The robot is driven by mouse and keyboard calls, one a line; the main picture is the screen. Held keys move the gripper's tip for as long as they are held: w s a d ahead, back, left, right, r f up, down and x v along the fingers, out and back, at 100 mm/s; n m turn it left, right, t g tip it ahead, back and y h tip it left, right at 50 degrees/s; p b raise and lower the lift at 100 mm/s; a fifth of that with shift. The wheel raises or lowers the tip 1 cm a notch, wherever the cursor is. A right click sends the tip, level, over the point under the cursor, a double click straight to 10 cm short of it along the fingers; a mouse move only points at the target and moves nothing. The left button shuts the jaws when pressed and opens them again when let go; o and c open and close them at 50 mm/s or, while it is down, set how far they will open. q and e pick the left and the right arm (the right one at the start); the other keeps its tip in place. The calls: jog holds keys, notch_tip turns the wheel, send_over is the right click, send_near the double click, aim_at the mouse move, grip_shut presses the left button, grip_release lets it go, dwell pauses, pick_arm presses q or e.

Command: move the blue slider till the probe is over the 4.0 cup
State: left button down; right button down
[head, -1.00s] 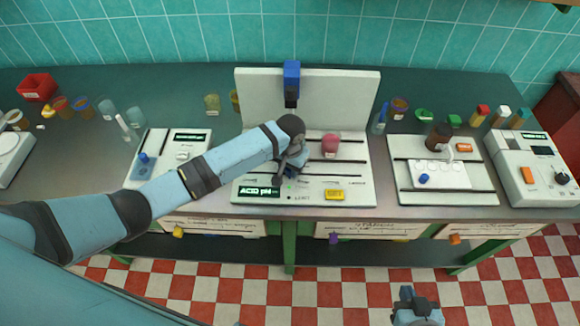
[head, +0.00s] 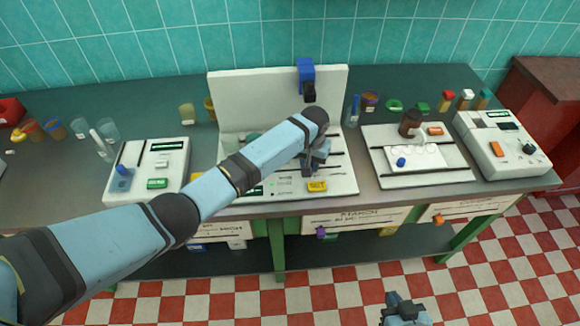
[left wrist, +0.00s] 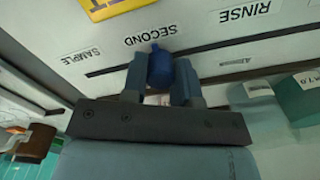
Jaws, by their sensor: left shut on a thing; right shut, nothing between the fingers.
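My left gripper (head: 315,163) is over the right half of the middle station's white panel (head: 345,187). In the left wrist view it is shut on the blue slider (left wrist: 160,66), next to the printed word SECOND. The probe (head: 309,93) is dark and hangs from a blue block (head: 306,72) on the white back plate, right of its middle. My left arm hides much of the station, so I cannot tell which cup is under the probe or which is the 4.0 cup. A greenish cup (head: 252,138) shows partly behind the arm. My right gripper (head: 403,310) is shut and empty, low in front.
A yellow button (head: 317,186) is on the panel just in front of my left gripper. A tray station (head: 415,178) with a brown bottle (head: 410,122) stands to the right, and a meter (head: 500,145) beyond it. A smaller device (head: 147,172) stands to the left.

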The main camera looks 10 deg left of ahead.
pick_arm(q)
jog(key=shift+d, duration=0.2)
jog(key=shift+a, duration=0.1)
jog(key=c, duration=0.9)
grip_release()
notch_tip(320, 180, up, 14)
jog(key=shift+f+b, duration=0.1)
jog(key=shift+b, duration=0.25)
